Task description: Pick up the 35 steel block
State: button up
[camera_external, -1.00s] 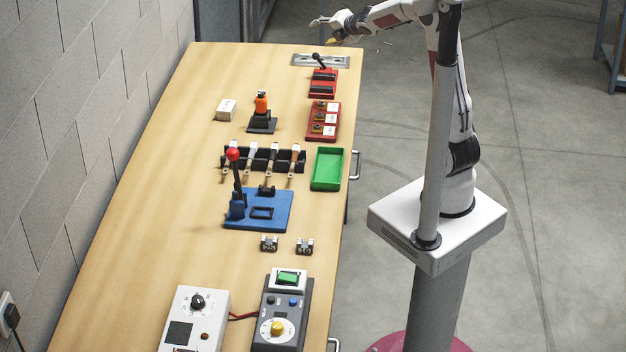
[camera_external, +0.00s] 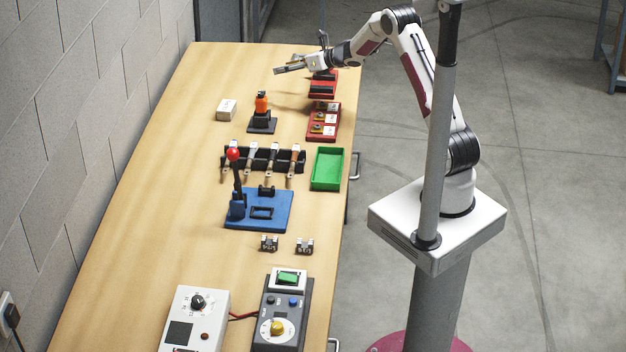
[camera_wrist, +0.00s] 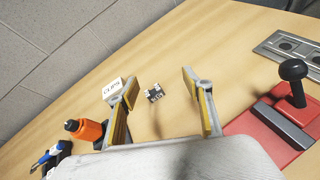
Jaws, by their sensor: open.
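Two small steel blocks stand side by side toward the near part of the bench in the external view, a left one (camera_external: 269,243) and a right one (camera_external: 305,246). Their markings are too small to read there. In the wrist view a small dark-and-steel block with a pale label (camera_wrist: 154,93) shows beyond and between my fingertips, apart from both.
A white box marked CLIPS (camera_wrist: 114,91) and an orange-handled tool (camera_wrist: 84,129) lie left of my fingers. A red lever unit (camera_wrist: 272,125) stands close on the right. A green tray (camera_external: 327,169) and blue lever base (camera_external: 275,207) are farther down the bench.

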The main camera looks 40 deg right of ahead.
jog(key=a+f+n+y, duration=0.1)
jog(key=f, duration=0.1)
jog(key=a+f+n+g, duration=0.1)
jog(key=f+n, duration=0.1)
jog(key=f, duration=0.1)
jog(key=a+f+n+y, duration=0.1)
jog(key=f+n, duration=0.1)
jog(key=shift+s+f+g+y, duration=0.3)
jog(key=shift+s, duration=0.05)
jog(key=shift+a, duration=0.1)
jog(key=shift+x, duration=1.25)
jog(key=shift+x, duration=2.6)
jog(key=shift+r, duration=0.1)
jog(key=c, duration=1.4)
